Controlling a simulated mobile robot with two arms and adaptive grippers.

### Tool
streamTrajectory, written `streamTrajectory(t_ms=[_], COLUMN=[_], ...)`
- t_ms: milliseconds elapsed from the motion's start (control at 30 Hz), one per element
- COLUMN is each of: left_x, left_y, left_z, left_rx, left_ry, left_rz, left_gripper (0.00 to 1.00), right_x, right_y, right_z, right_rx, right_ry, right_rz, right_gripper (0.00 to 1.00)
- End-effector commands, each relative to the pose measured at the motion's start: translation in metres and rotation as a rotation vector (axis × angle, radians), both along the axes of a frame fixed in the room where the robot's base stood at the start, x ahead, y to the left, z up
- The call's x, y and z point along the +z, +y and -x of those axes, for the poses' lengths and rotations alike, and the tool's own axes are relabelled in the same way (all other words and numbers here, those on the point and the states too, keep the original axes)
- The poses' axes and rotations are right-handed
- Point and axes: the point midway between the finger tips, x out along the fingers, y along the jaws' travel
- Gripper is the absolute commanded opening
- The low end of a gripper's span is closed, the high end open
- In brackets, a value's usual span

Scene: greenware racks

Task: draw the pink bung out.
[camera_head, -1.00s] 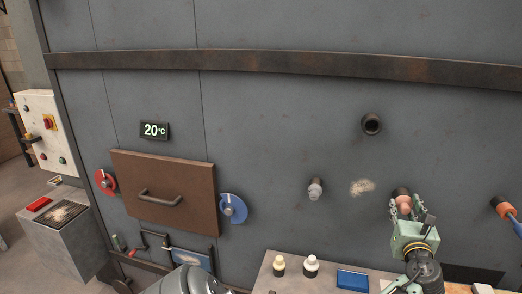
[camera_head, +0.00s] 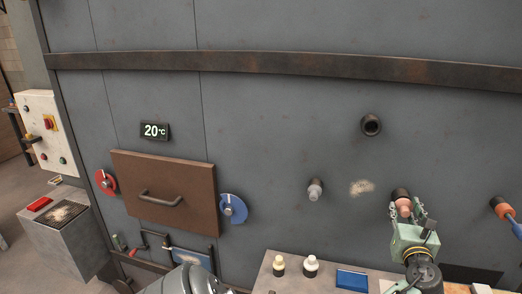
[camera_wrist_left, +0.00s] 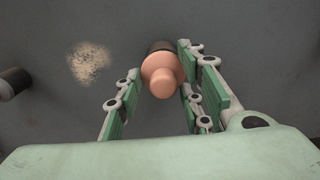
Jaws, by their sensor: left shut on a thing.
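The pink bung (camera_head: 404,206) sits at the mouth of a dark pipe stub (camera_head: 400,193) on the grey wall, at the right of the head view. In the left wrist view the bung (camera_wrist_left: 161,76) shows its rounded knob towards me, with the dark stub (camera_wrist_left: 160,46) right behind it. My left gripper (camera_head: 406,211) is green and shut on the bung, with its fingers on either side. How deep the bung sits in the stub cannot be told. My right gripper is not in view.
A stub with a grey plug (camera_head: 315,189), an open stub (camera_head: 371,125) and an orange-ended stub with a blue part (camera_head: 503,207) stick out of the wall nearby. Below are two small bottles (camera_head: 310,266) and a blue tray (camera_head: 352,280) on a bench.

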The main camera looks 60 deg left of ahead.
Motion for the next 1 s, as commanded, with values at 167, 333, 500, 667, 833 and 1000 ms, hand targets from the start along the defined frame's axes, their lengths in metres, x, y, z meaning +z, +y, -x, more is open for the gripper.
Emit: streamTrajectory(t_ms=[167,333,500,667,833,1000], left_x=[-0.001,-0.001,-0.001,0.0,0.0,0.001], left_y=[-0.005,-0.009,-0.014,-0.02,-0.026,-0.031], left_z=[0.006,0.011,0.015,0.019,0.023,0.027], left_rx=[0.004,0.005,0.005,0.002,0.0,0.0], left_ry=[0.003,0.004,0.004,0.001,0.001,0.0], left_rz=[0.002,0.002,0.0,0.0,0.001,0.0], left_gripper=[0.0,0.0,0.0,0.0,0.0,0.0], right_x=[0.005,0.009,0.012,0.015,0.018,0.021], right_y=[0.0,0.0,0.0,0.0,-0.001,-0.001], right_z=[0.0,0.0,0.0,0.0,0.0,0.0], right_rx=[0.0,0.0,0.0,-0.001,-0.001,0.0], right_ry=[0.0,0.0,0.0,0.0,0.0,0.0], right_rz=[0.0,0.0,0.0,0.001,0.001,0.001], right_gripper=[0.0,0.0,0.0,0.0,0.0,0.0])
